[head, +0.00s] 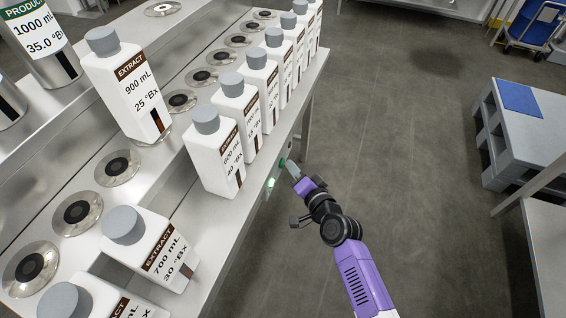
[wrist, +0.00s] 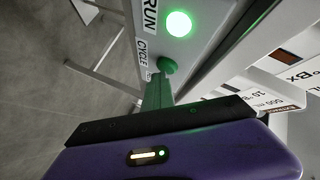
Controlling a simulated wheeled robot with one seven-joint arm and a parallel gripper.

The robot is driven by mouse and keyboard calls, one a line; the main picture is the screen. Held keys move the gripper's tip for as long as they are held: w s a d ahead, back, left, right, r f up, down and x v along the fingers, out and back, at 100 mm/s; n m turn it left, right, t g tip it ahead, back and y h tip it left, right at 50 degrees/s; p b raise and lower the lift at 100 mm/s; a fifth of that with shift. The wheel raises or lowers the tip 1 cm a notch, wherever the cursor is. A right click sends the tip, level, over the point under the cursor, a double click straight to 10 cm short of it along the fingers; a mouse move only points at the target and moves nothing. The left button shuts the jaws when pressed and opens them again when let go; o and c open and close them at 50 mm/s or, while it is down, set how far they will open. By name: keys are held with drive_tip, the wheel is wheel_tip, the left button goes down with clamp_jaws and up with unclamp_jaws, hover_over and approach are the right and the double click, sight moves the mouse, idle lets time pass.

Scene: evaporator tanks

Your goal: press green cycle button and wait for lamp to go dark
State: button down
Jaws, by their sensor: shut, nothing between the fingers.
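The green cycle button (wrist: 168,65) sits on a grey panel beside the label CYCLE. It also shows in the head view (head: 283,162) on the front edge of the bench. The round lamp (wrist: 179,23), by the label RUN, glows bright green; it also shows lit in the head view (head: 270,183). My gripper (wrist: 160,84) is shut and empty, its fingertips right at the button. I cannot tell whether they touch or press it. In the head view my gripper (head: 292,170) reaches the bench edge from the right.
Several white extract bottles (head: 215,150) with grey caps stand on the steel bench close behind the panel. A grey pallet stack (head: 525,135) stands at right. The floor between is clear.

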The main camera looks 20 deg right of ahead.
drive_tip(key=shift+s+d, duration=0.1)
drive_tip(key=shift+s, duration=0.05)
drive_tip(key=s+d+b, duration=0.3)
drive_tip(key=d, duration=0.2)
drive_tip(key=shift+s, duration=0.3)
idle(0.3)
idle(0.7)
